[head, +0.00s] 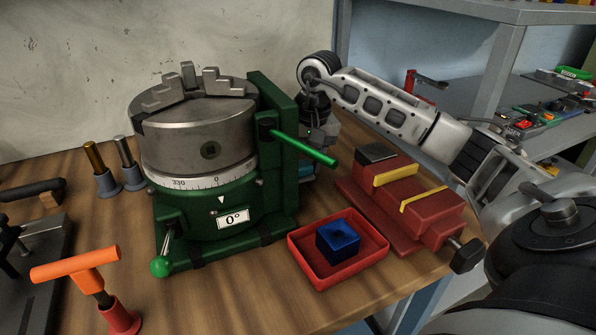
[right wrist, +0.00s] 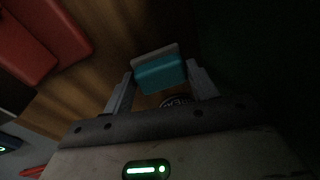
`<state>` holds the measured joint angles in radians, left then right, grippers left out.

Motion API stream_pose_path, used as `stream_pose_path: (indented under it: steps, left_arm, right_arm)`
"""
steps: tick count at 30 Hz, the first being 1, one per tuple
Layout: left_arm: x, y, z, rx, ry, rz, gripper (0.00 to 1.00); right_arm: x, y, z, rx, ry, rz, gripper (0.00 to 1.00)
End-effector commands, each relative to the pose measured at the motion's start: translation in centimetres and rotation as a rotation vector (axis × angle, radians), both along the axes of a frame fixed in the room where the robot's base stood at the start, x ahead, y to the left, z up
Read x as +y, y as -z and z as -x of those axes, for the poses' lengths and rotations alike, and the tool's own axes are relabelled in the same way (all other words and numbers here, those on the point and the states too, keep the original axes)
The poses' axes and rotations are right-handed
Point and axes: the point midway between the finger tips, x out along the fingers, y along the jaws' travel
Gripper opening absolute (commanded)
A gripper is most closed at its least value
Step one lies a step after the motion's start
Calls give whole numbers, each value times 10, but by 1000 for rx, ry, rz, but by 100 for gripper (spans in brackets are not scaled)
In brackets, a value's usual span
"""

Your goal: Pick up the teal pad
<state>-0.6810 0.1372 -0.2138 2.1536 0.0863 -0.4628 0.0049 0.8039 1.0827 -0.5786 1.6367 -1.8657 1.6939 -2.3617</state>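The teal pad (right wrist: 160,74) shows in the right wrist view, with a pale grey strip along its far edge. My right gripper (right wrist: 160,70) has one finger on each side of it, very near its edges; I cannot tell whether they press on it. In the head view my right arm reaches in from the right and its gripper (head: 318,138) points down behind the green rotary table. A small teal part of the pad (head: 308,170) shows there, mostly hidden by the green bracket and handle. My left gripper is not in view.
The green rotary table with its chuck (head: 200,135) stands close left of my right gripper. A red vise (head: 405,205) lies to the right. A red tray (head: 340,275) holding a blue block (head: 338,241) is in front. An orange-handled tool (head: 77,264) stands front left.

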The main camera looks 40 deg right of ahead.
Motion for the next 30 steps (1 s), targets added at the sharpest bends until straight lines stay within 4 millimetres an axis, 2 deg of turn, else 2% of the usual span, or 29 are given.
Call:
stream_pose_path:
  steps: [11, 12, 17, 23, 30]
  left_arm:
    - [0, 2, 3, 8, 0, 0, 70]
    - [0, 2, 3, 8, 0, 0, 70]
    - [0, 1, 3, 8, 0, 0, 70]
    - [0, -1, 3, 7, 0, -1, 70]
    - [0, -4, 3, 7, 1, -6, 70]
  right_arm:
    - [0, 0, 0, 3, 0, 0, 35]
    - [0, -2, 0, 2, 0, 0, 29]
    - [0, -14, 0, -1, 1, 0, 29]
    - [0, -47, -1, -4, 0, 0, 29]
    - [0, -96, -1, -4, 0, -1, 29]
